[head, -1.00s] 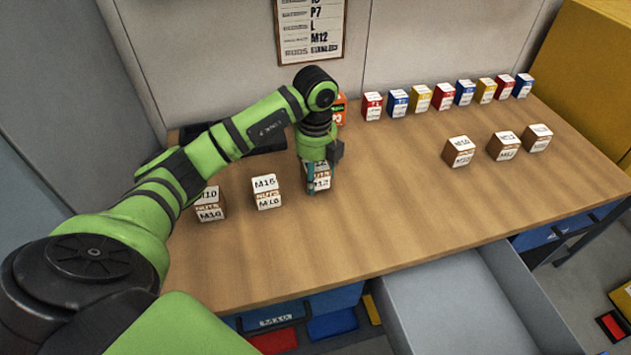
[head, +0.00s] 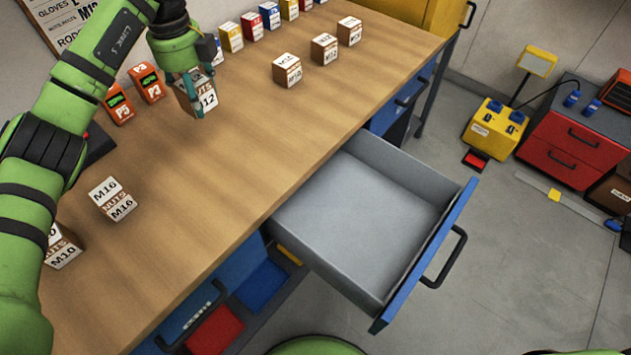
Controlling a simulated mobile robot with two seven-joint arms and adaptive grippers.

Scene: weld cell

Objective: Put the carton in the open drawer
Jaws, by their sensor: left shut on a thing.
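My left gripper (head: 187,92) reaches in from the left and is shut on a brown-and-white carton (head: 204,98) marked "NUTS" and "12". The fingers hide part of the carton. It is over the workbench top, and I cannot tell clearly whether it is just clear of the wood. The open drawer (head: 361,205) is grey inside with a blue front and black handle. It juts out from the bench's front edge, to the right of and below the gripper, and its visible inside is empty. My right gripper is not in view.
Other nut cartons stand on the bench: M16 (head: 115,202), M10 (head: 63,250) and several at the back (head: 287,70). Orange boxes (head: 118,104) and a row of small coloured boxes (head: 252,25) line the wall side. The bench top (head: 250,160) between carton and drawer is clear.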

